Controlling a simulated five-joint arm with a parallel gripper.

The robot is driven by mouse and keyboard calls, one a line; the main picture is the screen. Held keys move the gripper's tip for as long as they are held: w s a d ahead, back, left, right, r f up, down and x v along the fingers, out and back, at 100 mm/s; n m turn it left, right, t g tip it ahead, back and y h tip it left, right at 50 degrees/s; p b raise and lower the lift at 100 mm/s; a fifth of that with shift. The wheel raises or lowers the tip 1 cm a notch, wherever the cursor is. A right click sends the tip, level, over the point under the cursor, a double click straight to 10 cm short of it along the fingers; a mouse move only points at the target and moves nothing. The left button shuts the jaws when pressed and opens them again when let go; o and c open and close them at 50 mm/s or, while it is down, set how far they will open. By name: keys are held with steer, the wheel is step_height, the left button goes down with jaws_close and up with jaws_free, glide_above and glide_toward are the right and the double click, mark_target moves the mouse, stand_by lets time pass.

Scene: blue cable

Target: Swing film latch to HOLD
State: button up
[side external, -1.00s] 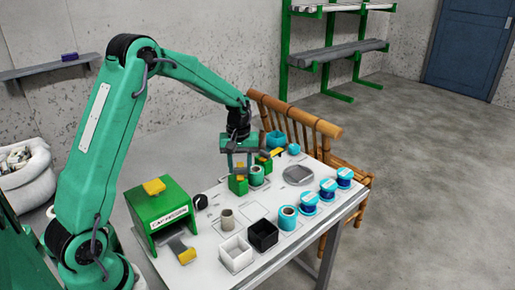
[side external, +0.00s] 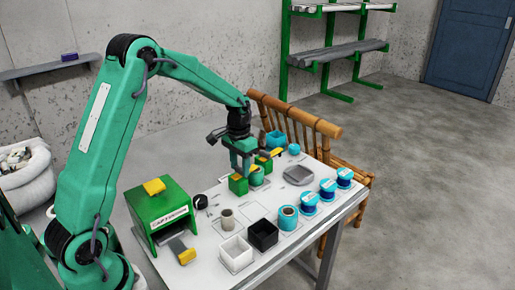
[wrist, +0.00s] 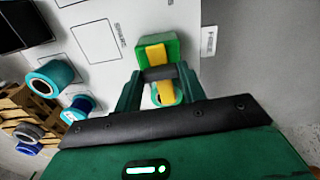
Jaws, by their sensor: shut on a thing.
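The film latch is a yellow bar (wrist: 155,54) on top of a green block (wrist: 171,42) in the wrist view. My gripper (wrist: 160,74) is shut on this bar, with its dark fingertips across it. The bar shows both above and below the fingertips. Part of a teal roll (wrist: 181,97) shows beneath the bar, between my fingers. The fingers hide most of the latch there, and I cannot read any HOLD mark.
A green box with a yellow top piece (side external: 170,205) stands at the table's left. White (side external: 236,254) and black (side external: 263,235) trays sit in front. Several blue spools (side external: 328,189) line the right edge. A grey dish (side external: 298,174) and a bamboo chair (side external: 300,125) are behind.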

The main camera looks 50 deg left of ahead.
steer(key=shift+r+m, duration=0.1)
steer(key=shift+m, duration=0.3)
steer(key=o, duration=1)
steer(key=shift+r, duration=0.1)
steer(key=shift+r, duration=3.75)
